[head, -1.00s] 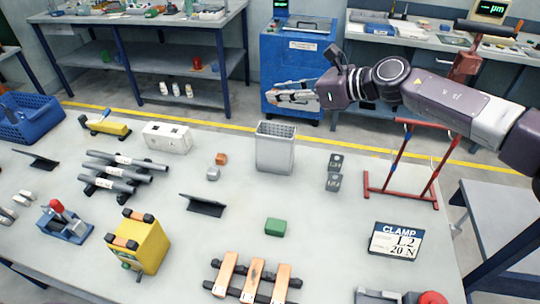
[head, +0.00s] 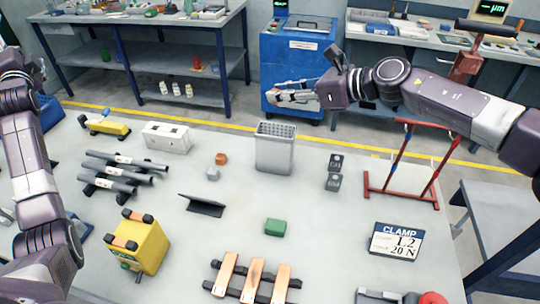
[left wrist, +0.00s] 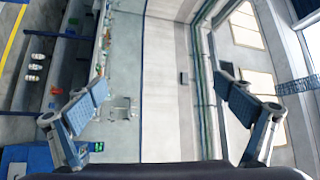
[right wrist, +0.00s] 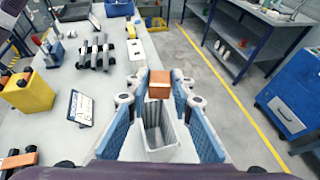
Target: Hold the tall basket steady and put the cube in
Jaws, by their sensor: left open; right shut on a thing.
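The tall basket (head: 274,152) is a light grey, upright bin standing near the back edge of the table. Its open top and grey inside (right wrist: 158,130) show in the right wrist view. My right gripper (head: 292,96) is above and behind the basket, pointing left, touching no part of it. It is shut on an orange-brown cube (right wrist: 160,84), held between the fingertips. My left gripper (left wrist: 160,88) is open and empty, facing the room and walls, away from the basket. Its fingers are out of the head view, where only the arm shows at the left.
A black stand (head: 203,205) and green block (head: 275,226) are nearer. Small dark blocks (head: 334,172) and a red frame (head: 402,180) stand right.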

